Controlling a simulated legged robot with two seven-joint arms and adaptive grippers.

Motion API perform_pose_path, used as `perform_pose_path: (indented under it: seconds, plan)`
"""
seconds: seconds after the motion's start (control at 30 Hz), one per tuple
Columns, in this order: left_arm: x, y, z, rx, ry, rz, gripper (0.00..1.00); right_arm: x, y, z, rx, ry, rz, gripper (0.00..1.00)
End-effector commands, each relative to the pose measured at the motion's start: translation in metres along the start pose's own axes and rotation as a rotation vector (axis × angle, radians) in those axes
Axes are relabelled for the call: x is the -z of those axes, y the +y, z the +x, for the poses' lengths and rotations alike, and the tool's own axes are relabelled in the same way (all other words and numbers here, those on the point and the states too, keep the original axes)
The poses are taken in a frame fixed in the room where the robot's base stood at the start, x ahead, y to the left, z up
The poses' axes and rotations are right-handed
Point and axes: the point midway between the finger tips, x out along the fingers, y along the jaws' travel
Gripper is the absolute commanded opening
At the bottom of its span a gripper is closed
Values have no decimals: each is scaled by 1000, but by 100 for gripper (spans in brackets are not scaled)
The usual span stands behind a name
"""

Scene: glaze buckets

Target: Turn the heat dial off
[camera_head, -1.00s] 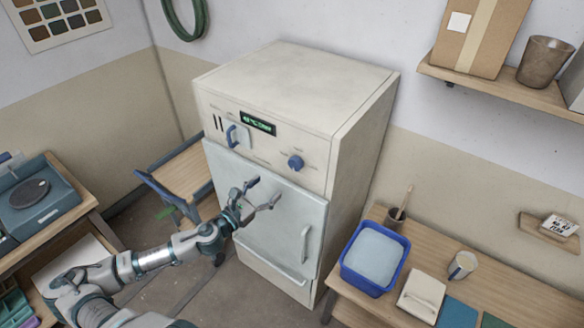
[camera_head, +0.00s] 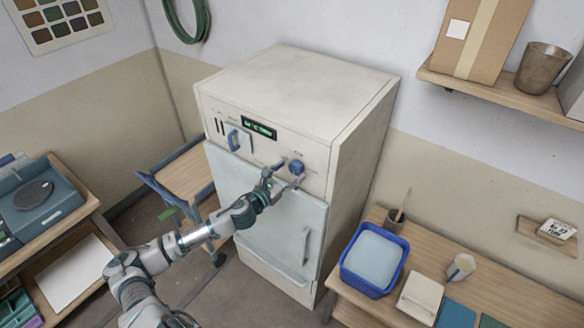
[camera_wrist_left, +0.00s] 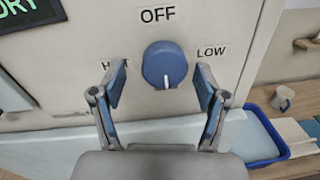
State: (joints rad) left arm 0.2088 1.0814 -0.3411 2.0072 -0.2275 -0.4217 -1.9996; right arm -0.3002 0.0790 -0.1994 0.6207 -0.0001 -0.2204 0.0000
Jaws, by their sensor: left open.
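The heat dial is a round blue knob (camera_head: 297,167) on the front panel of the cream kiln cabinet (camera_head: 345,135). In the left wrist view the dial (camera_wrist_left: 165,62) has a white mark pointing down, away from the OFF label above it. LOW is printed at its right; a label at its left is partly hidden by a finger. My left gripper (camera_head: 287,174) is open just in front of the dial. In the wrist view its fingers stand either side of the knob, with visible gaps. My right gripper is out of view.
A blue tub (camera_head: 348,268) stands on the right bench.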

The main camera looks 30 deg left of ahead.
Motion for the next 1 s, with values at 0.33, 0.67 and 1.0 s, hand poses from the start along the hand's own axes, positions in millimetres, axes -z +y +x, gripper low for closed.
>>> perform_pose_path:
  seconds: [0.33,0.67,1.0]
  plan:
    - [-1,-3,12,2,-1,3,74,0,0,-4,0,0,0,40]
    - [0,-2,11,2,0,2,16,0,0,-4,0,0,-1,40]
    - [1,-1,11,1,-1,-31,14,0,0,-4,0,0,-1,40]
